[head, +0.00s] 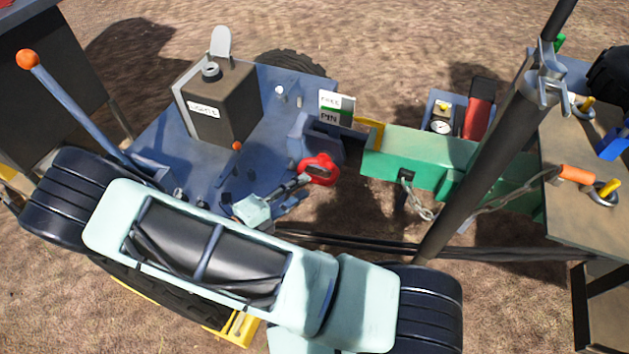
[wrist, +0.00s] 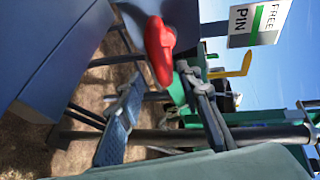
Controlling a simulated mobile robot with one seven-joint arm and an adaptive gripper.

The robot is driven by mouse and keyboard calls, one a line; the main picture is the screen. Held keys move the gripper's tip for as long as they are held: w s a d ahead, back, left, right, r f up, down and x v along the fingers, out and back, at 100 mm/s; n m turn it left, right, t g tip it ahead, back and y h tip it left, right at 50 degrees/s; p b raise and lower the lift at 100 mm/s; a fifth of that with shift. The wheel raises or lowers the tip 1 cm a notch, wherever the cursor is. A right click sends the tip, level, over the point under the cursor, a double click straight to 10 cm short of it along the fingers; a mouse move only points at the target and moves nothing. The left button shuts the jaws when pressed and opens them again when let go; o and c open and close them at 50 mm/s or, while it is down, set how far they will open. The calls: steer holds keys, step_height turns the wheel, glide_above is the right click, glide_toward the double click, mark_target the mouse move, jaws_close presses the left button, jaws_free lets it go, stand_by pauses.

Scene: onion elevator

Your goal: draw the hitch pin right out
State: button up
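The red handle (head: 319,170), a loop that looks like the hitch pin's grip, is beside the blue drawbar end, left of the green drawbar (head: 420,158). In the wrist view the red handle (wrist: 160,50) shows near the fingertips. My gripper (head: 298,183) reaches it from the lower left. In the wrist view my gripper (wrist: 160,80) has its two fingers spread, with the red handle at or just beyond the gap. I cannot tell whether either finger touches it. The pin's shaft is hidden.
A sign reading FREE and PIN (head: 336,107) stands behind the handle, with a yellow bracket (head: 370,128) to its right. A brown box (head: 222,105) stands on the blue deck. A chain (head: 418,202) hangs from the green drawbar. A bench (head: 580,150) is at right.

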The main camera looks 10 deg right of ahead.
mark_target(312, 181)
steer(key=b+x, duration=0.1)
steer(key=x, duration=0.4)
steer(key=shift+w+d+f, duration=0.15)
steer(key=shift+w+d, duration=0.1)
steer(key=shift+d, duration=0.05)
steer(key=shift+c, duration=0.5)
jaws_close()
